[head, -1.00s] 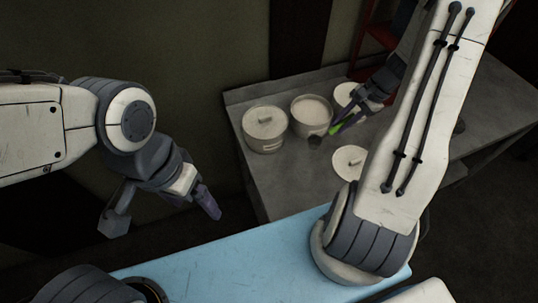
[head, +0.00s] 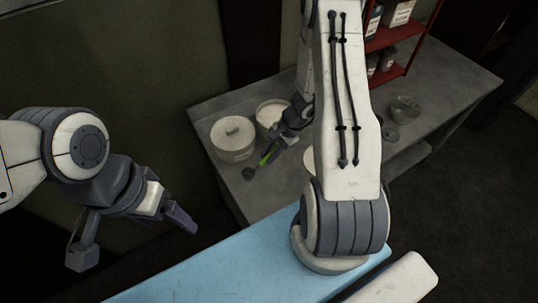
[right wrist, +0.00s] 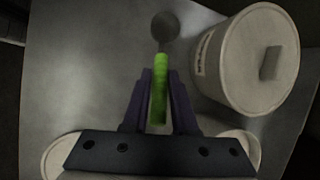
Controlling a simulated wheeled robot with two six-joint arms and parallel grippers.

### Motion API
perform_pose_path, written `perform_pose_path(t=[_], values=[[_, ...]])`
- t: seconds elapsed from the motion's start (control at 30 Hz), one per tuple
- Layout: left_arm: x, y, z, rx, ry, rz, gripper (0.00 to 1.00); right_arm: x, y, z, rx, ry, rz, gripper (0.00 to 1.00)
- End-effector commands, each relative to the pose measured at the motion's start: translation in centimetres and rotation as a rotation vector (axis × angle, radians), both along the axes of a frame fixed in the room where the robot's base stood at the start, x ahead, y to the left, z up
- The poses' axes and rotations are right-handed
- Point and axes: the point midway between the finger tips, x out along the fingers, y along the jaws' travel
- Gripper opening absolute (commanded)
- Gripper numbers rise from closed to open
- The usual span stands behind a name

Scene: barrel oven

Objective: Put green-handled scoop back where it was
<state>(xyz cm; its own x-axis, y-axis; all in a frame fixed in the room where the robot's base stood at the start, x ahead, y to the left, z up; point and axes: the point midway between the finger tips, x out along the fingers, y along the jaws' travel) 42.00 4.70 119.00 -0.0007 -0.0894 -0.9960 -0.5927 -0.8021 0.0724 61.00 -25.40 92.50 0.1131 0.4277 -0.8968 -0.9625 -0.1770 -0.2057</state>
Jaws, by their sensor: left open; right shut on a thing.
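The green-handled scoop (head: 265,159) is in my right gripper (head: 271,154), over the grey table's left end. Its dark round bowl points to the lower left, in front of the lidded white tub (head: 233,145). In the right wrist view, the fingers (right wrist: 157,85) are shut on the green handle (right wrist: 158,103), and the bowl (right wrist: 165,27) sticks out beyond them, left of the lidded tub (right wrist: 238,65). I cannot tell whether the bowl touches the table. My left gripper (head: 180,217) is open and empty, left of the table.
An open white tub (head: 270,112) stands behind my right gripper. Another pale tub (head: 308,158) is partly hidden by my right arm. A red shelf (head: 405,50) with containers and a clear bowl (head: 405,107) are to the right. The grey table's (head: 225,180) front left is bare.

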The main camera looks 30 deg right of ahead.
Motion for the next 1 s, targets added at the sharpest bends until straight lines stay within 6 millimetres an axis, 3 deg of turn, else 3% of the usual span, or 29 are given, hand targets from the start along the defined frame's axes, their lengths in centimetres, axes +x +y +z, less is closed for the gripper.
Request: perform_pose_path(t=[0.13,0.5,0.53,0.6,1.0], values=[[0.0,0.0,0.28,0.0,0.0,-0.001,0.84,0.01,-0.06,-1.03,0.0,0.0,-0.002,0.0],[0.0,-0.01,-0.32,0.0,0.0,0.0,0.84,0.04,-0.1,-1.49,0.0,-0.002,-0.001,0.0],[0.0,0.0,-0.13,0.0,0.0,0.0,0.84,0.04,-0.1,-1.31,0.0,-0.002,-0.001,0.37],[0.01,0.0,-0.09,0.0,0.0,0.0,0.84,0.03,-0.09,-1.29,0.0,-0.002,-0.001,0.56],[0.01,-0.01,0.47,0.0,0.0,-0.001,0.84,0.04,-0.13,-0.74,0.0,-0.002,-0.001,0.56]])
